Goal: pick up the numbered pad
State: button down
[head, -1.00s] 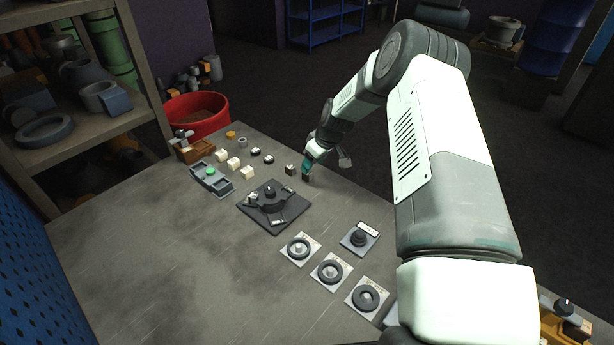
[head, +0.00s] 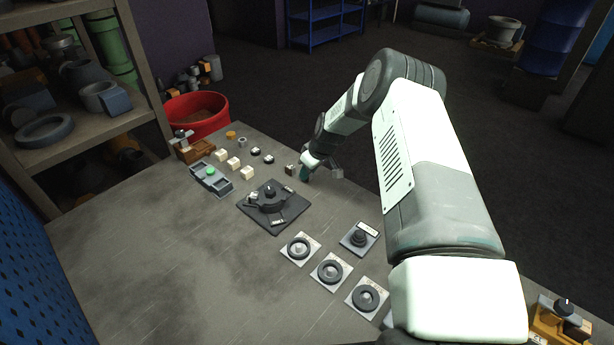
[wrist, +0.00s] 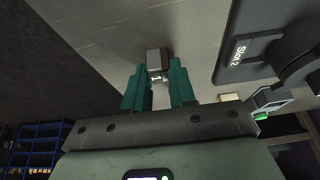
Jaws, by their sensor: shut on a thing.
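My gripper (head: 304,174) is low over the table, at the far right end of the row of small blocks. In the wrist view its two teal fingers (wrist: 159,78) are closed on the small grey-brown numbered pad (wrist: 157,62). In the head view the fingers hide the pad. A similar dark block (head: 290,169) stands just left of the fingers. I cannot tell whether the pad touches the table.
A black fixture (head: 290,214) lies nearer on the table; its "Slot 2" label (wrist: 240,52) shows in the wrist view. Several pale blocks (head: 233,162) and a grey tray (head: 223,188) are to the left. Dial plates (head: 330,284) lie in front. The table's left front is clear.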

jog(key=shift+r, duration=0.1)
